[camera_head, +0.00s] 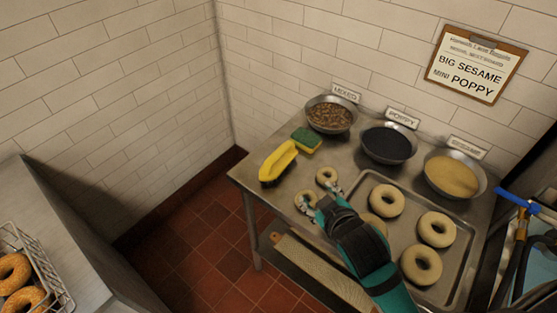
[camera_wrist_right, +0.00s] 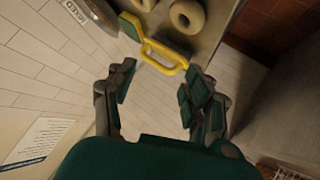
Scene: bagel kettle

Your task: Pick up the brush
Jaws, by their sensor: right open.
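The yellow brush (camera_head: 278,161) lies near the left corner of the metal table (camera_head: 258,185) in the head view. Its yellow loop-shaped handle (camera_wrist_right: 163,57) shows ahead of the fingertips in the wrist view. My right gripper (camera_head: 321,197) is open over the table, to the right of the brush and apart from it, beside the small bagels. In the wrist view my right gripper (camera_wrist_right: 160,84) has its fingers spread with nothing between them. My left gripper is not in view.
A green and yellow sponge (camera_head: 306,139) lies just behind the brush. Two small bagels (camera_head: 327,175) are near my right gripper. A tray (camera_head: 458,284) of larger bagels is at right. Bowls of mixed topping (camera_head: 331,115), poppy (camera_head: 388,145) and sesame (camera_head: 452,175) stand along the back.

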